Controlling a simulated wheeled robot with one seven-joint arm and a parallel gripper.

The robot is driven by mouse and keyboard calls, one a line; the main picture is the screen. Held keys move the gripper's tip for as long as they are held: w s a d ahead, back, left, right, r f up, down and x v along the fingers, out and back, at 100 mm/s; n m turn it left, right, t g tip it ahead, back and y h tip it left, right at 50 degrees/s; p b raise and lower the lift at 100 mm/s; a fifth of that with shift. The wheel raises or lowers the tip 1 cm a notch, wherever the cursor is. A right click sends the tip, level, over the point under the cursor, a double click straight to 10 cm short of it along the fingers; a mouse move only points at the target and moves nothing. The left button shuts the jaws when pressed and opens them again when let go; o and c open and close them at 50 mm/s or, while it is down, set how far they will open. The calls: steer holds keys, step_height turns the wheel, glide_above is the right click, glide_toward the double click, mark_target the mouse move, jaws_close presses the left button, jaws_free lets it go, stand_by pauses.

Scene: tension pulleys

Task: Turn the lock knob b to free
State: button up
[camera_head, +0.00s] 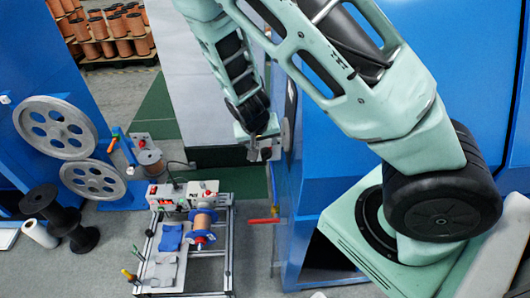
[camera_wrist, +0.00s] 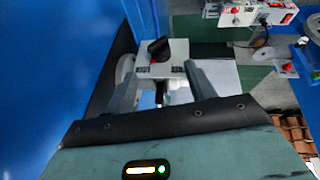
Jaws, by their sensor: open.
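A black lock knob (camera_wrist: 160,48) sits on a pale grey plate (camera_wrist: 178,54) with small dark labels and a red mark, in the wrist view. Its lettering is too small to read, so I cannot tell whether it is knob b. My gripper (camera_wrist: 162,76) is open, with one finger on each side of the view just short of the plate. No contact with the knob shows. A second dark part (camera_wrist: 160,92) shows between the fingers. In the head view my gripper (camera_head: 262,148) is beside the blue machine, and the knob cannot be made out.
The blue machine (camera_head: 306,180) stands close to the right of my gripper, with a pale wheel (camera_head: 285,133) at its side. A red handle (camera_head: 263,221) juts out lower down. A framed bench (camera_head: 181,293) with a copper spool (camera_head: 203,220) stands below left. Grey pulleys (camera_head: 55,127) are at far left.

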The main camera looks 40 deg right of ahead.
mark_target(265, 153)
steer(key=p+x, duration=0.2)
steer(key=x, duration=0.7)
steer(key=shift+f, duration=0.1)
steer(key=c, duration=0.9)
